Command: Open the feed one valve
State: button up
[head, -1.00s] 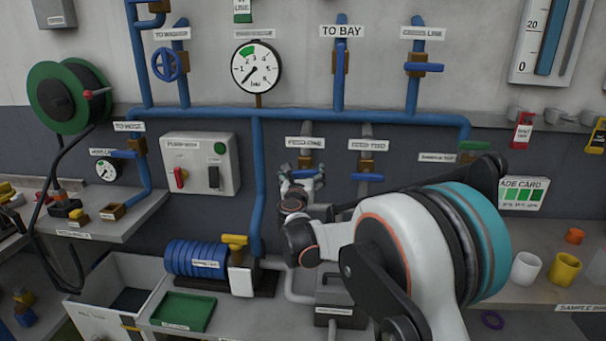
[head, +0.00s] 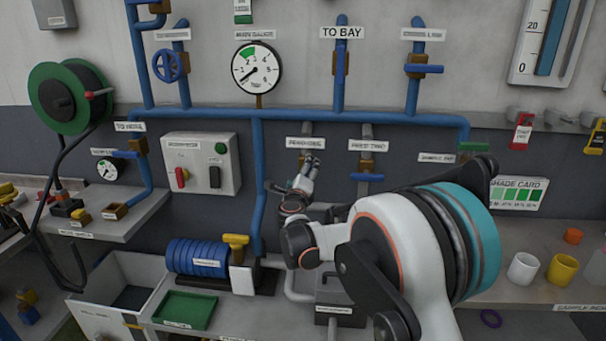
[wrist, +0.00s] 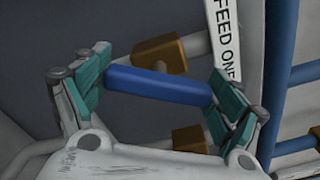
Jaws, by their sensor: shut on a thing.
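My gripper (head: 308,169) is at the feed one valve, below its label (head: 305,143). In the wrist view the blue valve handle (wrist: 158,86) lies between the two teal finger pads, which close on its ends. The brass valve body (wrist: 162,50) sits beside the handle on a grey pipe. The handle stands at a slant, closer to along the pipe than across it. The FEED ONE label (wrist: 222,50) shows next to the right finger. In the head view my gripper hides most of the handle.
The feed two valve (head: 367,177) is close on the right, its blue handle across its pipe. A blue pipe (head: 259,190) runs down on the left, and a blue header pipe (head: 290,113) runs above. A grey switch box (head: 201,163) is further left.

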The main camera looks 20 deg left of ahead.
jog(key=n, duration=0.4)
jog(key=shift+n, duration=0.3)
dwell(0.5)
jog(key=o, duration=0.9)
jog(key=v, duration=1.2)
jog(key=shift+s+a+f, duration=0.1)
jog(key=shift+f, duration=0.05)
